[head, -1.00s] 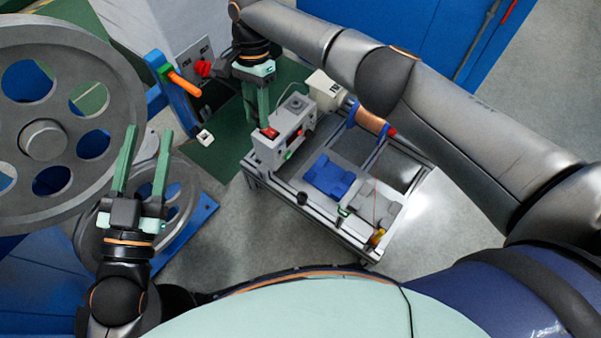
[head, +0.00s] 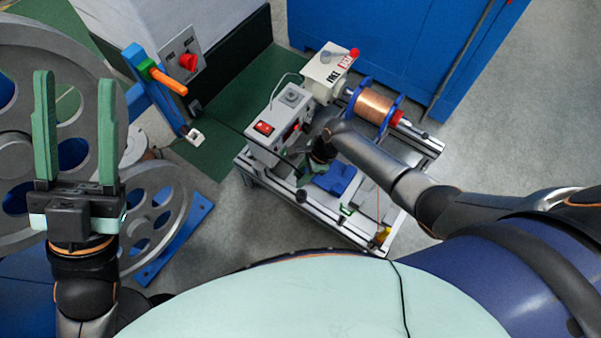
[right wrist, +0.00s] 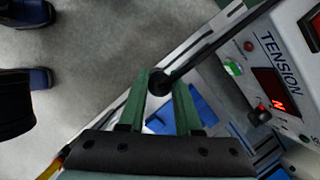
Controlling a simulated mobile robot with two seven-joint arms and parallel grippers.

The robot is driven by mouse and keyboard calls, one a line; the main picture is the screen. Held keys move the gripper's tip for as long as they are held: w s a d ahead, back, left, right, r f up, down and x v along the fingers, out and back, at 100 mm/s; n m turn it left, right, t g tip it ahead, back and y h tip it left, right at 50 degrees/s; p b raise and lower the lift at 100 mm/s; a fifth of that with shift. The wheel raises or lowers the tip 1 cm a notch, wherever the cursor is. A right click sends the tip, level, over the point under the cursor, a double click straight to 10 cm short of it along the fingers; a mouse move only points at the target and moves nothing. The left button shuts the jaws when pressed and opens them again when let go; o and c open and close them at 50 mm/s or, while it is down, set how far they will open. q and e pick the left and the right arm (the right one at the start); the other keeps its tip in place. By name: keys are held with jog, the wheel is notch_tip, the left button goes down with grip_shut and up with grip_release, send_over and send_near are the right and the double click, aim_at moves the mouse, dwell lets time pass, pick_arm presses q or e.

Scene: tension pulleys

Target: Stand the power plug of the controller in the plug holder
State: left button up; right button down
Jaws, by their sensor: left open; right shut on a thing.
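The grey controller box (head: 285,120) stands on the cart, with a red switch on top; its TENSION panel (right wrist: 292,75) fills the right of the right wrist view. My right gripper (right wrist: 162,83) is low beside the controller's front, shut on a black round-ended thing (right wrist: 159,82) from which a dark stem runs to the upper right. I cannot tell whether this is the power plug. A small white piece (head: 195,136) sits left of the cart; I cannot identify the plug holder surely. My left gripper (head: 75,125) is open, empty, pointing up.
The cart (head: 345,232) also carries a blue block (head: 335,179) and a copper spool (head: 374,106). Large grey pulleys (head: 155,215) stand at left. A blue post with an orange handle (head: 168,82) stands by the wall panel.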

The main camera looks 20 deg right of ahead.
jog(key=shift+s+f, duration=0.1)
jog(key=shift+f, duration=0.25)
notch_tip(320, 180, down, 5)
jog(key=b, duration=0.6)
jog(key=shift+r, duration=0.1)
pick_arm(q)
notch_tip(320, 180, down, 9)
jog(key=b, duration=0.2)
jog(key=shift+d+n+b, duration=0.3)
jog(key=shift+d+n, duration=0.1)
jog(key=shift+d, duration=0.05)
pick_arm(e)
jog(key=shift+f, duration=0.9)
pick_arm(q)
jog(key=shift+w+r, duration=0.1)
jog(key=shift+r, duration=0.1)
pick_arm(e)
jog(key=shift+f, duration=0.2)
pick_arm(q)
jog(key=shift+r+p, duration=0.7)
jog(key=shift+p, duration=0.15)
jog(key=shift+f, duration=0.2)
pick_arm(e)
jog(key=shift+f, duration=0.15)
pick_arm(q)
jog(key=shift+f+b, duration=0.4)
jog(key=shift+b, duration=0.15)
pick_arm(e)
jog(key=shift+f, duration=0.65)
